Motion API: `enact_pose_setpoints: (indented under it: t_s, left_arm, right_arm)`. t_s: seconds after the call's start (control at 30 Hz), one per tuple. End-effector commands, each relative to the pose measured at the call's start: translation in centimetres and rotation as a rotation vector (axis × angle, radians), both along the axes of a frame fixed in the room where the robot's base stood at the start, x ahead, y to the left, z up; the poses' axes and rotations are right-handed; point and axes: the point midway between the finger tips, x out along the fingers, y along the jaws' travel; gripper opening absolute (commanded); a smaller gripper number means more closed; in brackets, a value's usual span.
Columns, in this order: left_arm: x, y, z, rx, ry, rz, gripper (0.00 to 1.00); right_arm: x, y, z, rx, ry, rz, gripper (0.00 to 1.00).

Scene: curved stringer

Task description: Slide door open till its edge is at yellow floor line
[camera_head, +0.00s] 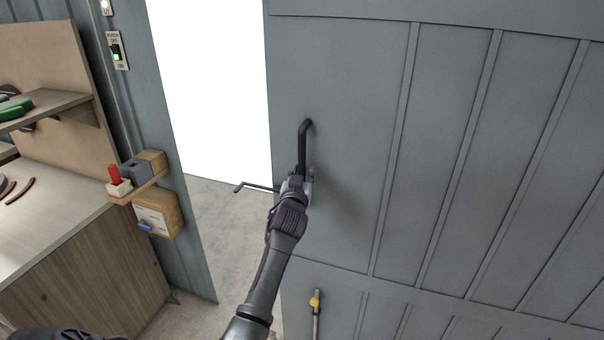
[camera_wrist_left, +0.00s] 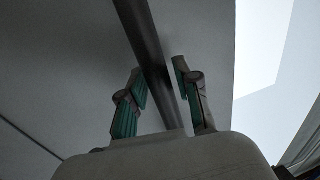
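The grey panelled door (camera_head: 340,230) fills the right of the head view. Its left edge stands clear of the frame, leaving a tall bright gap (camera_head: 215,90). A dark bar handle (camera_head: 305,135) is on the door near that edge; it also shows in the left wrist view (camera_wrist_left: 147,45). My left gripper (camera_head: 298,183) is at the lower part of the handle. In the left wrist view its two green-padded fingers (camera_wrist_left: 163,85) lie on either side of the bar, bent in close against it. I see no yellow floor line. My right gripper is not in view.
A dark rod (camera_head: 255,187) sticks out left across the gap. A yellow-topped fitting (camera_head: 315,302) is low on the door. Left of the opening are a wall post, a small shelf (camera_head: 138,188) with blocks and a workbench (camera_head: 60,240). Concrete floor (camera_head: 225,220) shows in the gap.

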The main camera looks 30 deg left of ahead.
Motion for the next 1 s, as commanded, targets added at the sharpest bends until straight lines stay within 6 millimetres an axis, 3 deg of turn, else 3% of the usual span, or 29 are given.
enact_pose_setpoints:
  t_s: [0.03, 0.17, 0.83, 0.87, 1.0]
  left_arm:
    - [0.0, 0.0, 0.0, 0.0, 0.0, 0.0, 0.19]
    - [0.0, 0.0, 0.0, 0.0, 0.0, 0.0, 0.0]
    - [0.3, -1.4, -0.1, -0.001, 0.0, -0.003, 0.0]
    - [0.3, -1.4, -0.1, -0.001, 0.0, -0.003, 0.26]
    - [0.3, -1.3, 0.0, 0.0, 0.001, -0.002, 0.47]
  right_arm:
    - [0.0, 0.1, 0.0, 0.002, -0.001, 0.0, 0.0]
    - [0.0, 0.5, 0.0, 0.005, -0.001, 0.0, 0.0]
    - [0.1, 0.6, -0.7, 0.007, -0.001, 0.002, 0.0]
    - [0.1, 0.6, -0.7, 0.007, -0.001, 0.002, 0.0]
    - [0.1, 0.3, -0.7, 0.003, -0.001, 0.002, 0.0]
